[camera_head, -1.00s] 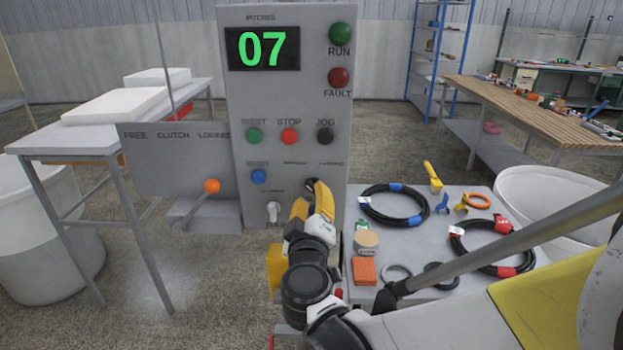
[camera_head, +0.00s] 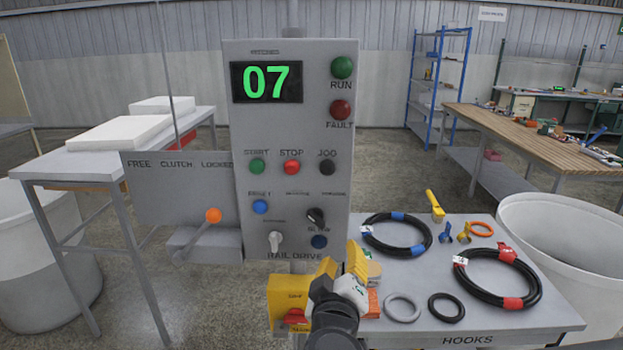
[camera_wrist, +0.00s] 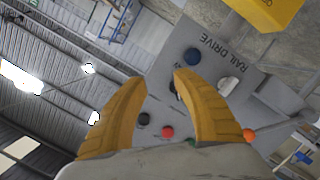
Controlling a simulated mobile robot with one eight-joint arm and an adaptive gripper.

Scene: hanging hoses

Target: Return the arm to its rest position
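My gripper (camera_head: 357,265) is low in the head view, in front of the lower right part of the grey rail drive panel (camera_head: 240,200). The wrist view shows both yellow fingers of my gripper (camera_wrist: 161,78) spread apart with nothing between them. The panel (camera_wrist: 215,115) lies beyond them, tilted in that view. Its display (camera_head: 266,82) reads 07. My arm hides part of the table's left side in the head view.
A table marked HOOKS (camera_head: 467,339) holds two black hose coils (camera_head: 396,234) (camera_head: 497,277), rings and small tools. A yellow box (camera_head: 284,287) with a red knob stands left of my gripper. An orange-tipped lever (camera_head: 213,215) sticks out at left. White bins stand at both sides.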

